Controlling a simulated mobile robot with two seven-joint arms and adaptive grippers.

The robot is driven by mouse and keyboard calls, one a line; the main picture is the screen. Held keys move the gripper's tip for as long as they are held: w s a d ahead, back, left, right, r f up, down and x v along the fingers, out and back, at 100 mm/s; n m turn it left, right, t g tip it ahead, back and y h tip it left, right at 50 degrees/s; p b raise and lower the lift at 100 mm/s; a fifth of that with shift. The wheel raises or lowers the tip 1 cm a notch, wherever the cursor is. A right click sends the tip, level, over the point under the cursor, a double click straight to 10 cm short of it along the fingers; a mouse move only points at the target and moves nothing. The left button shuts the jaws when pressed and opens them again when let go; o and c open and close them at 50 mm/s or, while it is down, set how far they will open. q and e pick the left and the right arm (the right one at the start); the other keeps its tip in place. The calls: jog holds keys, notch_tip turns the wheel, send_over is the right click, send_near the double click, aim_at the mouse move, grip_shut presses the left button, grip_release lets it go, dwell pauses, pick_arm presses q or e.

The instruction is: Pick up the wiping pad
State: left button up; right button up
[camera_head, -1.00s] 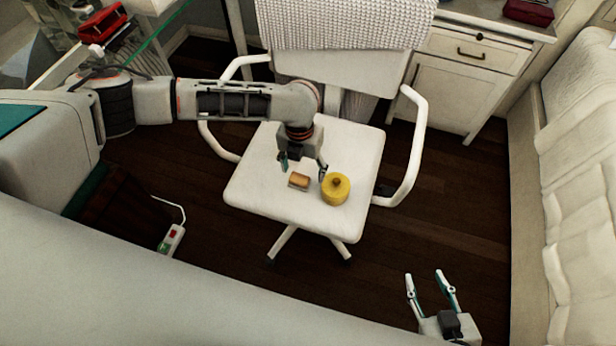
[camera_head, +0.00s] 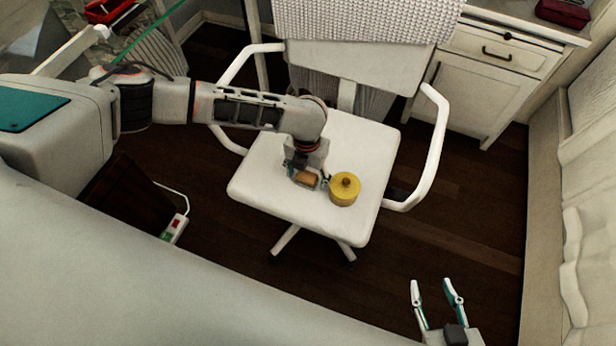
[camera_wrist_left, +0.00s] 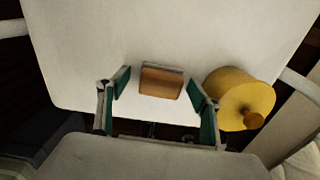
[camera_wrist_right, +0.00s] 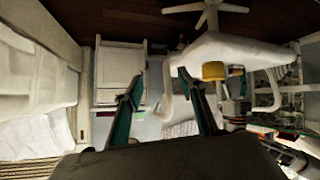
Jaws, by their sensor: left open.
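The wiping pad (camera_head: 306,179) is a small block with a brown-orange top and a pale layer along one edge. It lies on the seat of the white chair (camera_head: 265,195). My left gripper (camera_head: 308,182) is low over the seat with its fingers on either side of the pad. In the left wrist view the pad (camera_wrist_left: 161,82) sits between the two open fingertips (camera_wrist_left: 160,85), with a gap on each side. My right gripper (camera_head: 436,288) is open and empty, away from the chair; it also shows in the right wrist view (camera_wrist_right: 163,85).
A yellow round pot with a knob (camera_head: 344,189) stands on the seat just right of the pad, close to my left gripper's right finger. The chair's armrests (camera_head: 432,150) flank the seat. A white cabinet (camera_head: 475,90) stands behind. A power strip (camera_head: 174,229) lies at left.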

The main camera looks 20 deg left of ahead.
pick_arm(q)
jog(key=shift+r, duration=0.1)
jog(key=c, duration=1.2)
